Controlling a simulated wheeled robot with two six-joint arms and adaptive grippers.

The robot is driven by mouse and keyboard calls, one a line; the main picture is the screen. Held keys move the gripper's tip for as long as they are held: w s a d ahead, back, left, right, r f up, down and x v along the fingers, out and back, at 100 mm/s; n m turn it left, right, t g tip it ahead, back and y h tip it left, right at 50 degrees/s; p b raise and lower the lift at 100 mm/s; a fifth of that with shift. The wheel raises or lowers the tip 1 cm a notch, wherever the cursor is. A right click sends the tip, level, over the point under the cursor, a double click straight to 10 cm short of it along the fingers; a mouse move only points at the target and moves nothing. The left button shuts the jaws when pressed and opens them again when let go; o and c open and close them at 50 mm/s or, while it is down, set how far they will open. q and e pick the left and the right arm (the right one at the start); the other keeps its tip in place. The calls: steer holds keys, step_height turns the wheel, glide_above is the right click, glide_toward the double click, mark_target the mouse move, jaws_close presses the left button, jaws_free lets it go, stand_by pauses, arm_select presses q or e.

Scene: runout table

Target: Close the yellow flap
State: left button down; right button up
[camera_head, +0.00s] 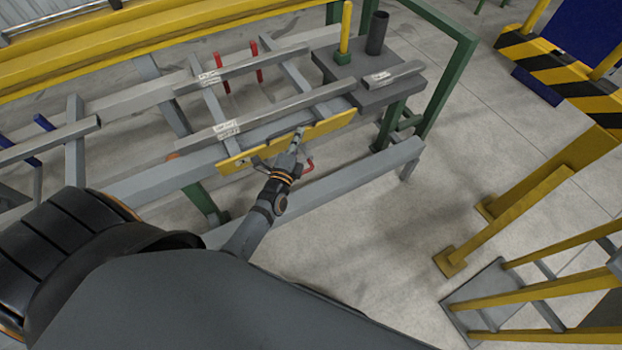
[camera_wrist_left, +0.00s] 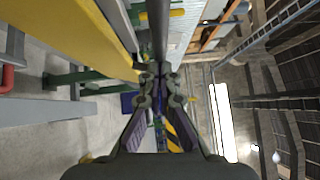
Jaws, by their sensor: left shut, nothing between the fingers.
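The yellow flap (camera_head: 328,125) is a long narrow panel along the front edge of the grey runout table, running from lower left to upper right. My left gripper (camera_head: 298,135) is shut and empty, its fingertips over the middle of the flap in the head view and hiding a small part of it. In the left wrist view the flap (camera_wrist_left: 75,32) is a broad yellow face at upper left, beside my shut left gripper (camera_wrist_left: 158,68). I cannot tell whether the fingertips touch it. My right gripper is not in view.
Grey bars with white labels (camera_head: 228,129) lie across the table. A dark plate (camera_head: 340,75) at the far end carries a yellow post and a dark cylinder. A grey lower beam (camera_head: 345,180) runs in front. Open floor (camera_head: 390,235) lies right of it, before yellow posts.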

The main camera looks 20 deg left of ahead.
arm_select(q)
steer(key=shift+w+a+r+n+g+p, duration=0.55)
steer(key=shift+a+p, duration=0.25)
steer(key=shift+p, duration=1.2)
steer(key=shift+w+a+r+n+g+p, duration=0.45)
steer(key=shift+w+a+r+p, duration=0.25)
steer(key=shift+p, duration=1.25)
steer(key=shift+w+a+f+n+h+p, duration=0.2)
steer(key=shift+w+a+n+h+p, duration=0.25)
steer(key=shift+p, duration=0.4)
steer(key=shift+s, duration=0.1)
